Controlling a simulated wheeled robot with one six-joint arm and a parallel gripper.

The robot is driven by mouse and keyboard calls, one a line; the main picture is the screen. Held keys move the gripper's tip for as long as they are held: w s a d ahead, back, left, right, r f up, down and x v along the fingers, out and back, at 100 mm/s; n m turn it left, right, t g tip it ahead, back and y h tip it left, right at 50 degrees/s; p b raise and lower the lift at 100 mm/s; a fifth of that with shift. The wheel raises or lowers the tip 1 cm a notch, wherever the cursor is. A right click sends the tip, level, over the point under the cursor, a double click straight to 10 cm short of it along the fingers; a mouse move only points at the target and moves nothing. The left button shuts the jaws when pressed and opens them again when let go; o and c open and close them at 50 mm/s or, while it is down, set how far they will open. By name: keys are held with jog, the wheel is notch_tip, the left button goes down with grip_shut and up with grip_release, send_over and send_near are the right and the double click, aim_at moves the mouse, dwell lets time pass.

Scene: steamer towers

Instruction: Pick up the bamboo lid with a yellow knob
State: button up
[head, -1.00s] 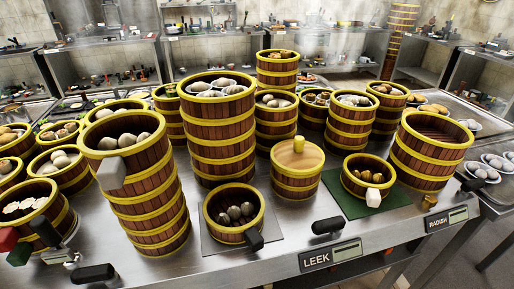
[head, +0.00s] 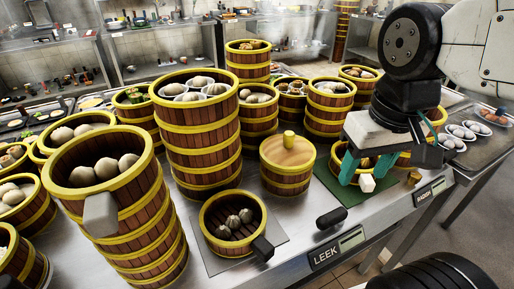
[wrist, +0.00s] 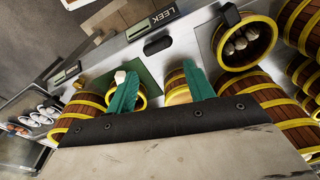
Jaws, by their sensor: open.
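The bamboo lid (head: 285,152) with its yellow knob (head: 289,139) sits flat on a short, yellow-banded steamer (head: 286,183) in the middle of the counter in the head view. My gripper (head: 387,168) is open and empty, with green fingers, to the right of the lid and over the small steamer on the green mat. In the wrist view my gripper (wrist: 160,76) has its fingers spread. A pale part of the lid (wrist: 177,97) shows beside one finger there, and the rest is hidden.
A tall steamer stack (head: 203,135) stands left of the lid. A small open steamer (head: 228,198) with grey buns is in front. The green mat (head: 323,177) lies right of the lid. A LEEK sign (head: 325,257) is on the counter's front edge.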

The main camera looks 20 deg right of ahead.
jog(key=w+a+r+m, duration=0.2)
jog(key=w+m, duration=0.1)
jog(key=w, duration=0.9)
jog(key=m+g, duration=0.1)
jog(key=m, duration=0.2)
send_over(289, 133)
jog(key=f, duration=0.3)
jog(key=shift+s+d, duration=0.15)
jog(key=shift+s, duration=0.15)
jog(key=shift+w+f, duration=0.15)
jog(key=shift+w, duration=0.1)
jog(key=shift+w+f, duration=0.1)
jog(key=shift+f, duration=0.2)
notch_tip(289, 133, down, 7)
jog(key=shift+f, duration=0.1)
grip_shut()
